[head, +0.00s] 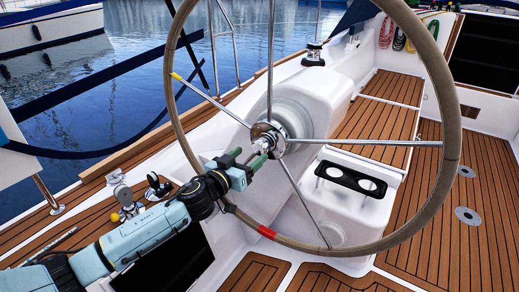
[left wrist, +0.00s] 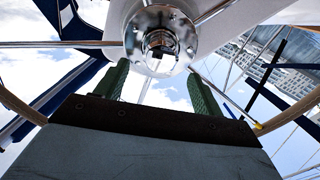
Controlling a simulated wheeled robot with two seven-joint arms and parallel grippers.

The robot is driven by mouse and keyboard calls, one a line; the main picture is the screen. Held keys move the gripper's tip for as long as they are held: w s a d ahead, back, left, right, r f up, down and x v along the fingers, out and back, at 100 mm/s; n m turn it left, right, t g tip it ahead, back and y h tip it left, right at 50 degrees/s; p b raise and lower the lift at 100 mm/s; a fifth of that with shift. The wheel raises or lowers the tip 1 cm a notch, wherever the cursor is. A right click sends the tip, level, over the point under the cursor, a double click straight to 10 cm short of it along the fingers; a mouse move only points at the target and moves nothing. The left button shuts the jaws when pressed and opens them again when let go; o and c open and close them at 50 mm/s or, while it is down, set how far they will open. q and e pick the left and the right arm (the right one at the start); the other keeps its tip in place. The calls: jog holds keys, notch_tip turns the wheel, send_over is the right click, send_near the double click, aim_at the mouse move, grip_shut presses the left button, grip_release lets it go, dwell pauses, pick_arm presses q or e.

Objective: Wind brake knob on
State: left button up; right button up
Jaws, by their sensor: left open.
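The brake knob (head: 266,143) is a small shiny metal piece at the hub (head: 276,130) of the steering wheel. In the left wrist view the knob (left wrist: 160,44) sits in the middle of the round chrome hub (left wrist: 138,28). My left gripper (head: 247,158) is open, just in front of and slightly below the hub. In the left wrist view its two green fingers (left wrist: 158,72) stand apart, below and to either side of the knob, with nothing between them. I cannot tell whether a finger touches the hub. My right gripper is not in view.
The large wheel rim (head: 447,95) and its thin spokes (head: 300,192) surround the hub close to my left gripper. A white pedestal (head: 325,90) stands behind the wheel. A black cup holder (head: 352,180) is at the right. Deck winch hardware (head: 125,195) lies beside my left arm.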

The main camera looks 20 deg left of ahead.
aim_at(258, 148)
pick_arm(q)
jog(key=shift+w+d+b, duration=0.2)
jog(key=shift+w, duration=0.85)
jog(key=shift+w+d+b, duration=0.15)
jog(key=shift+w+b, duration=0.05)
jog(key=shift+w, duration=0.8)
jog(key=shift+w+d+b, duration=0.2)
jog(key=shift+w, duration=0.85)
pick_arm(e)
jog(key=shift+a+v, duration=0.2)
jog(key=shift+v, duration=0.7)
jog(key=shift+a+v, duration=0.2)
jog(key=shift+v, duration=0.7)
pick_arm(q)
jog(key=c, duration=1)
